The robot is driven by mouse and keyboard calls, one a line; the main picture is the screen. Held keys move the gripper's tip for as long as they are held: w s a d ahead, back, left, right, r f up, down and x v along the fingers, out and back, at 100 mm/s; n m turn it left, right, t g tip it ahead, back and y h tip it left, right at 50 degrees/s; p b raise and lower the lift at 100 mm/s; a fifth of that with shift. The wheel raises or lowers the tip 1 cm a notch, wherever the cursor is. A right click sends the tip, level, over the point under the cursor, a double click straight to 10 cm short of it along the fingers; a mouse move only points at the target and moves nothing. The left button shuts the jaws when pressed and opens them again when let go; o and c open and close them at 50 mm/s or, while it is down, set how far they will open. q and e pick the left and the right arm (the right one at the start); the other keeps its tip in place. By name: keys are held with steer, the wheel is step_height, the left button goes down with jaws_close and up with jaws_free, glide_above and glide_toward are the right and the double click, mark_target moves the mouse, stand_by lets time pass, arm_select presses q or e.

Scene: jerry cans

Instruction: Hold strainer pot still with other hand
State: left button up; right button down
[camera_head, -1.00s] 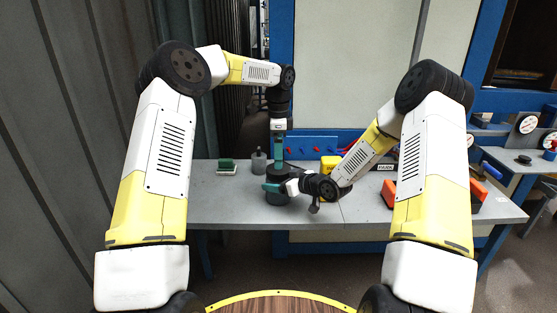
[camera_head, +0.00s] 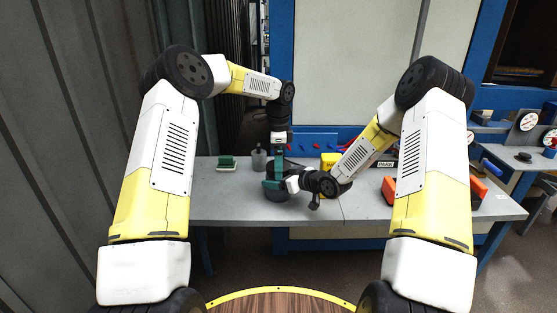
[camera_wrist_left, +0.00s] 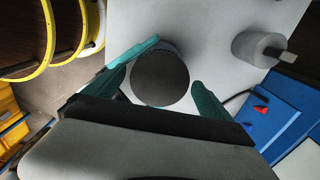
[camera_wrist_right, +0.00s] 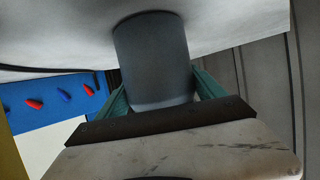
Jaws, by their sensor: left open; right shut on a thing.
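The strainer pot (camera_head: 276,195) is a dark grey cylinder standing on the grey workbench (camera_head: 235,205). My right gripper (camera_head: 273,185) is shut on its side; the right wrist view shows the grey pot wall (camera_wrist_right: 152,60) between the teal fingers. My left gripper (camera_head: 279,172) points down over the pot and is open. In the left wrist view the pot's round dark top (camera_wrist_left: 160,80) lies between the spread left fingers (camera_wrist_left: 177,65). The left-hand finger is close beside the rim; a gap shows at the other. The pot's upper part is mostly hidden by the grippers in the head view.
A grey bottle-like item (camera_head: 259,160) and a green block (camera_head: 227,163) stand left of the pot. A yellow object (camera_head: 330,161) is behind my right wrist, and an orange item (camera_head: 389,190) lies to the right. The front left bench is clear.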

arm_select(q)
steer(key=c, duration=1.3)
steer(key=o, duration=1.4)
steer(key=shift+r, duration=0.1)
steer(key=shift+r, duration=2.2)
arm_select(e)
jaws_free()
steer(key=shift+s+d, duration=0.1)
